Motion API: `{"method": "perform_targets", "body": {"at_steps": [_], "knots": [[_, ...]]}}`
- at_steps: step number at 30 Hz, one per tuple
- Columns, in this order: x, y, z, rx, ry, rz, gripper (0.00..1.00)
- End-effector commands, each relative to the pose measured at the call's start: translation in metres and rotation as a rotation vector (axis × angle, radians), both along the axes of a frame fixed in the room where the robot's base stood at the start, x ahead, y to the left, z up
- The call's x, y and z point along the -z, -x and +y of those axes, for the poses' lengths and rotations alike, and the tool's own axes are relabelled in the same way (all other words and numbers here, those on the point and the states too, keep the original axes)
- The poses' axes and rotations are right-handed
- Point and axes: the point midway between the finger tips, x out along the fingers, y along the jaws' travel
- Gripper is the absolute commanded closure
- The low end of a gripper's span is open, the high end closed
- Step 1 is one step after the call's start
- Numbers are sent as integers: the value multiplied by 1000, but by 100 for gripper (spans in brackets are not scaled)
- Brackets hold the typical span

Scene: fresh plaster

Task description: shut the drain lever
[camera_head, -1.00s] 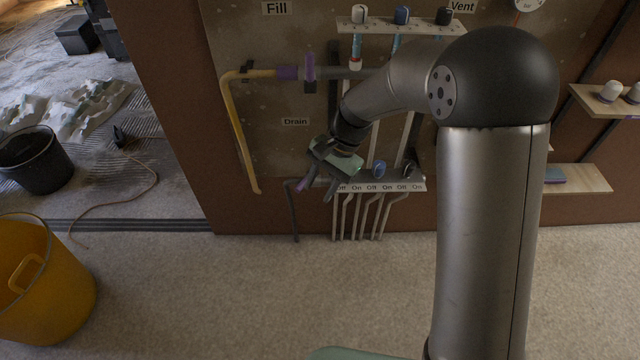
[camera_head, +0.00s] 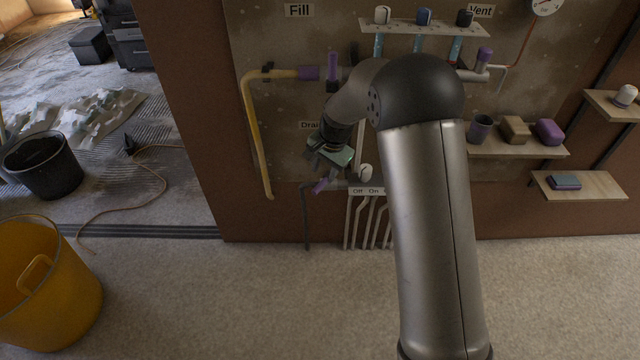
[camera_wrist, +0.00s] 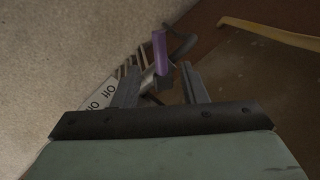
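The drain lever (camera_head: 321,186) is a purple handle low on the wall board, on a grey pipe below the partly covered "Drain" label (camera_head: 309,125). My gripper (camera_head: 326,168) is just above it in the head view, where its fingers are hard to make out. In the wrist view, the purple lever (camera_wrist: 159,52) shows ahead of my gripper (camera_wrist: 160,78), between the lines of the two spread fingers. The gripper is open and holds nothing. I cannot tell whether a finger touches the lever or pipe.
A white On/Off strip (camera_head: 365,191) with several thin pipes lies right of the lever. The purple fill lever (camera_head: 332,68) and yellow pipe (camera_head: 252,120) are above and left. Shelves (camera_head: 520,147) are at right. A yellow bucket (camera_head: 45,290) stands on the left floor.

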Motion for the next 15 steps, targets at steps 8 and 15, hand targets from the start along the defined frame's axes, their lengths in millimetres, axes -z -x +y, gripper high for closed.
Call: {"method": "perform_targets", "body": {"at_steps": [8, 15], "knots": [[47, -5, 8, 0, -1, 2, 61], [58, -6, 10, 0, -1, 0, 61]]}}
